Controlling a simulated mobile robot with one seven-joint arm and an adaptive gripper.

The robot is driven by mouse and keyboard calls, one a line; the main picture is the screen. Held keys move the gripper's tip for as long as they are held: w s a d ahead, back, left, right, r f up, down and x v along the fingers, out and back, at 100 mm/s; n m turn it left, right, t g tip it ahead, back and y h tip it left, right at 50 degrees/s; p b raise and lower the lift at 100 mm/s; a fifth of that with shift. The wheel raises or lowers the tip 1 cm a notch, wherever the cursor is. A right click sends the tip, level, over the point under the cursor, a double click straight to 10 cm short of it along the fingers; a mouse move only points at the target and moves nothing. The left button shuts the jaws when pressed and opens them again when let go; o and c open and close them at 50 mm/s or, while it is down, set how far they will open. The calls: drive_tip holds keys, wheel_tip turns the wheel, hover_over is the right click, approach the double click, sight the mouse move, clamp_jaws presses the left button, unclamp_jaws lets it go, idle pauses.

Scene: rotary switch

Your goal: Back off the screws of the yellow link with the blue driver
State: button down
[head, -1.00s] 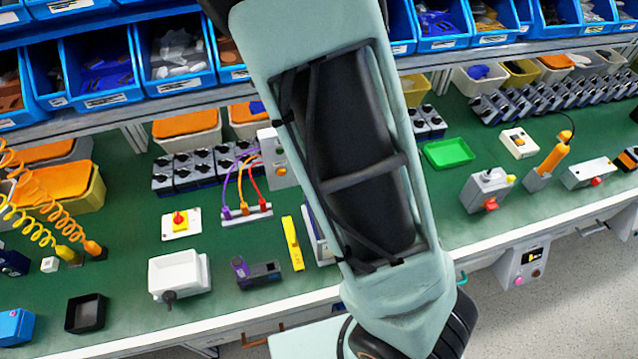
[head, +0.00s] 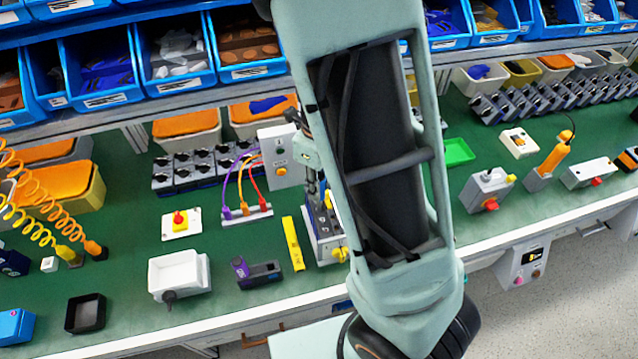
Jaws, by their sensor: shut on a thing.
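My gripper (head: 313,182) shows only in part, as dark pieces below the pale green wrist at the left edge of my arm. It is shut on a slim thing that I take for the blue driver; the arm hides most of it, and no blue handle shows clearly. It is just above the back part of a grey-blue block (head: 324,232) with a row of dark round spots on top. Yellow parts show at the block's right side and front. I cannot tell which is the yellow link, or whether the driver touches a screw.
A yellow bar (head: 292,243) lies left of the block. A grey box with an orange button (head: 281,158) stands close behind. A board with coloured leads (head: 247,215) and a dark device with a purple end (head: 258,273) are to the left. Blue bins line the back.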

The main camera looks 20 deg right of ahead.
drive_tip(key=shift+n, duration=0.6)
drive_tip(key=n, duration=0.4)
drive_tip(key=shift+n+b, duration=0.3)
drive_tip(key=n+b, duration=0.1)
drive_tip(key=n, duration=0.3)
drive_tip(key=shift+n, duration=0.3)
